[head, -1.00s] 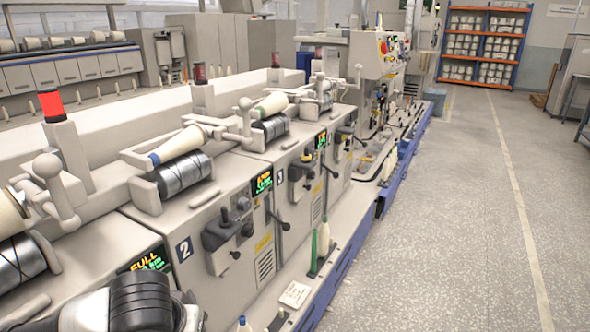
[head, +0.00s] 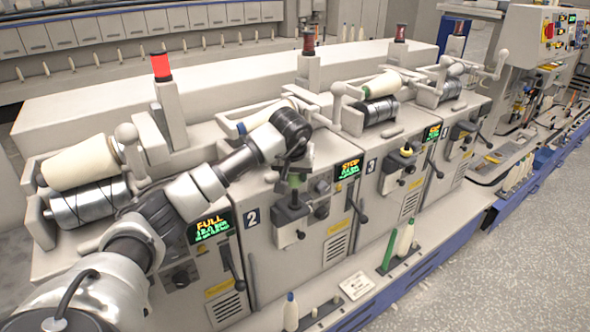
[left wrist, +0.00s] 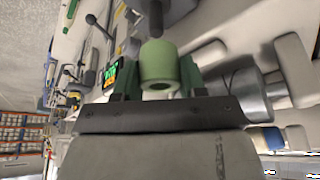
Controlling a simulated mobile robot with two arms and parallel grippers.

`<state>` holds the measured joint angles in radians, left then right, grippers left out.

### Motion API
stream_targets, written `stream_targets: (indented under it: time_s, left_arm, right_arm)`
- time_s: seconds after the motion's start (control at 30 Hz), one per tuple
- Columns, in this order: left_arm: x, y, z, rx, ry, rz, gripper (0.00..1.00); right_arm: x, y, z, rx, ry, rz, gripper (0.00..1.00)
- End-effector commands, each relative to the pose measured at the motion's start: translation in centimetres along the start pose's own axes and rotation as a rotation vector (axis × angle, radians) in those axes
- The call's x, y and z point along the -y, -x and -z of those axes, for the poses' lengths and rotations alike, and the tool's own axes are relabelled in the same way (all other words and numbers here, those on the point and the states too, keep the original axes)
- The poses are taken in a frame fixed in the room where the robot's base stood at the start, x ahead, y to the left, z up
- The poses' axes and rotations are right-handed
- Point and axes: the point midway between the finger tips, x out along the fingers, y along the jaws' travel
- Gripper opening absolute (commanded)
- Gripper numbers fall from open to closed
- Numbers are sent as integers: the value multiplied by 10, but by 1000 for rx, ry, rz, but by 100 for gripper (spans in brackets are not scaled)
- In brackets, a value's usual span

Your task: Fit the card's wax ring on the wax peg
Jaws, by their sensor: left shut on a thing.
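My left gripper (head: 294,172) is above the front of unit 2, pointing down, shut on a green wax ring (head: 293,182). In the left wrist view the ring (left wrist: 158,66) sits between the dark fingers, its near hole showing. A dark wax peg (left wrist: 156,16) lies just beyond the ring, lined up with it in that picture. I cannot tell whether the peg is inside the ring. In the head view a dark bracket (head: 290,215) stands right under the ring. The white card (head: 357,286) lies on the front ledge, its print too small to read. My right gripper is not seen.
Unit 3 carries a yellow ring (head: 407,150) on its bracket. A green-and-white bobbin (head: 405,236) and a blue-tipped one (head: 291,312) stand on the ledge. The grey floor (head: 500,270) is clear.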

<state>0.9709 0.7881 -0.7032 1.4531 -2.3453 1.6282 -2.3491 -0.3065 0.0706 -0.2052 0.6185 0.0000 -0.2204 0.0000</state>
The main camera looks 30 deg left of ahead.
Motion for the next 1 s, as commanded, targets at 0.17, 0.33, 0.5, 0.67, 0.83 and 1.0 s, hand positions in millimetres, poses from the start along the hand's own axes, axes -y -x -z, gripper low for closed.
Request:
stream_targets:
  time_s: [0.17, 0.33, 0.5, 0.67, 0.83, 1.0]
  left_arm:
    - [-1, -15, -7, 0, -1, -1, 19]
    - [-1, -32, -14, 1, -2, -2, 19]
    - [-1, -46, -20, 0, -2, -1, 19]
    - [-1, -50, -22, 0, -1, -1, 19]
    - [-1, -50, -22, -1, -1, -1, 19]
    - [-1, -50, -22, -1, -1, -1, 19]
  right_arm:
    - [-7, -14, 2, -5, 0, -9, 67]
    - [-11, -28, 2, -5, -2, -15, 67]
    - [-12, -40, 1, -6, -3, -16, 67]
    - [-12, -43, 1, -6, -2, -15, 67]
    - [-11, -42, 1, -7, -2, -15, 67]
    - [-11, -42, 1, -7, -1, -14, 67]
